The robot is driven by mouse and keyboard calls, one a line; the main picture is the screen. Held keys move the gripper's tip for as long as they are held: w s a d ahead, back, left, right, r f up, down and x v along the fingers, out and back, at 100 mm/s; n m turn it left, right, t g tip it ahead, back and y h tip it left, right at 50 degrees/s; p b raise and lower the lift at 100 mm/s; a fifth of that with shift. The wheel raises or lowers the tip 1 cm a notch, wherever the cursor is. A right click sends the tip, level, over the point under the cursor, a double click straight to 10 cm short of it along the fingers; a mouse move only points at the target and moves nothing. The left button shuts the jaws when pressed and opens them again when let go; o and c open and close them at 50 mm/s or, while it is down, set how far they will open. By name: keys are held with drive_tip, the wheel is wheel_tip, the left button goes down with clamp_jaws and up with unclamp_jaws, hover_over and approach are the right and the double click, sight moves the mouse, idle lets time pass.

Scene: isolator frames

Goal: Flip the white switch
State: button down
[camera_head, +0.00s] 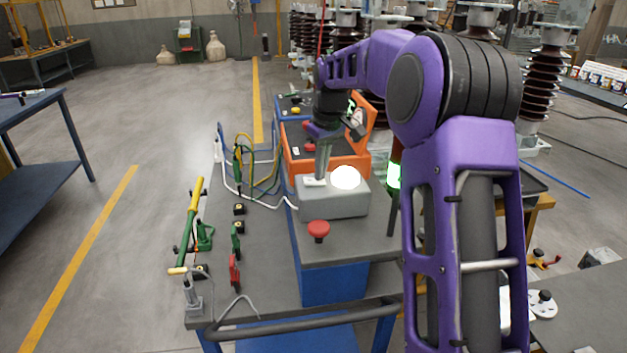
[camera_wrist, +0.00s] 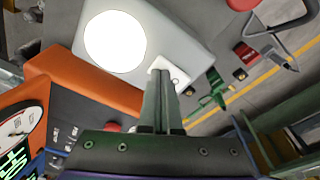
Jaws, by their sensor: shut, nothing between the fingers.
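The white switch (camera_head: 314,182) is set in the top of a grey box (camera_head: 334,206), left of a round glowing white lamp (camera_head: 345,177). In the wrist view the switch (camera_wrist: 169,71) lies right beside the lamp (camera_wrist: 115,43) on the box. My gripper (camera_head: 322,178) is shut and empty, pointing down at the switch. In the wrist view its fingertips (camera_wrist: 161,74) overlap the near part of the switch and hide some of it. I cannot tell whether they touch it.
An orange case (camera_head: 325,165) stands right behind the grey box. A red mushroom button (camera_head: 318,230) is in front. Cables and a yellow-green lever tool (camera_head: 191,220) lie on the left of the bench. A black handrail (camera_head: 300,318) runs along the front edge.

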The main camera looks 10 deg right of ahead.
drive_tip(key=shift+r+p, duration=2)
drive_tip(key=shift+r, duration=1.5)
